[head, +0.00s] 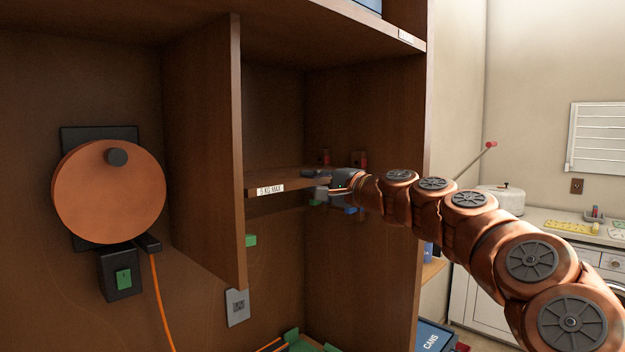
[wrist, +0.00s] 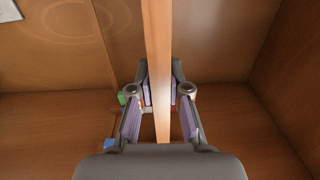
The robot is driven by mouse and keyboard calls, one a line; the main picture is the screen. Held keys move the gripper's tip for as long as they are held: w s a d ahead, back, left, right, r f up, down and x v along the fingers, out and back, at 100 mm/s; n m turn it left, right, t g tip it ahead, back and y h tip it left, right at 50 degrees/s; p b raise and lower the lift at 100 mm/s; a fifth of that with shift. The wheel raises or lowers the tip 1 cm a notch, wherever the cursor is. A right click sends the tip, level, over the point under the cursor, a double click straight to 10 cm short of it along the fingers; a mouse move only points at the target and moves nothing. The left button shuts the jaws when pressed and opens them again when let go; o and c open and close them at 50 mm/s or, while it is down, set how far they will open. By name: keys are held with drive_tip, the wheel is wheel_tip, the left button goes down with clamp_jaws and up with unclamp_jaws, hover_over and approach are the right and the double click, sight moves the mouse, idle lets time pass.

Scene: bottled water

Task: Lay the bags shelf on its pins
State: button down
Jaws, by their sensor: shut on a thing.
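The bags shelf (head: 290,184) is a brown wooden board with a white "5 KG MAX" label on its front edge. It is inside the right bay of the cabinet, roughly level. My gripper (head: 322,190) is shut on its right part. In the wrist view the shelf (wrist: 157,45) runs as a narrow board between the two fingers (wrist: 159,98). A green pin (head: 251,240) shows on the divider below the shelf, and a blue pin (head: 351,210) on the right side below my gripper. Whether the shelf touches any pin cannot be told.
The cabinet divider (head: 203,150) stands close on the left and the side wall (head: 395,150) on the right. Red pieces (head: 362,160) show on the bay wall above the shelf. A round copper-coloured reel (head: 108,195) hangs left. A blue "CANS" bin (head: 433,338) stands low right.

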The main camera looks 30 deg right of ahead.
wheel_tip(320, 180, down, 8)
drive_tip(key=b, duration=0.5)
drive_tip(key=shift+r, duration=0.25)
idle(0.6)
drive_tip(key=c, duration=1)
unclamp_jaws()
drive_tip(key=shift+c, duration=0.2)
drive_tip(key=shift+f, duration=0.1)
drive_tip(key=shift+s, duration=0.1)
drive_tip(key=v, duration=1.2)
drive_tip(key=shift+d, duration=0.1)
